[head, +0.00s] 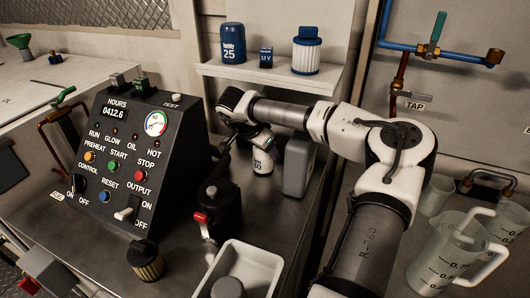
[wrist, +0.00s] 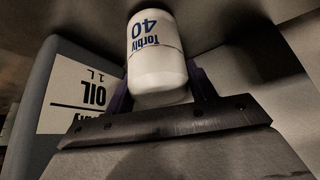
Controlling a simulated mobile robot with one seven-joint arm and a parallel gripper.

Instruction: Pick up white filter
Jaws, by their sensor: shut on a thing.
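The white filter (wrist: 157,62), a white cylinder marked "Torbly 40" in blue, sits between the two fingers of my gripper (wrist: 162,92) in the wrist view. My gripper is shut on it, with a dark finger on each side. In the head view the filter (head: 263,162) shows below my gripper (head: 258,142), at the back of the dark bench. It looks upright there. Its upper part is partly hidden by my gripper. I cannot tell whether its base touches the bench.
A grey oil jug (head: 298,164) stands close to the right of the filter, also large in the wrist view (wrist: 62,85). The control panel (head: 122,160) and a black, red-marked device (head: 219,208) stand left. A shelf (head: 268,72) with several items is above.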

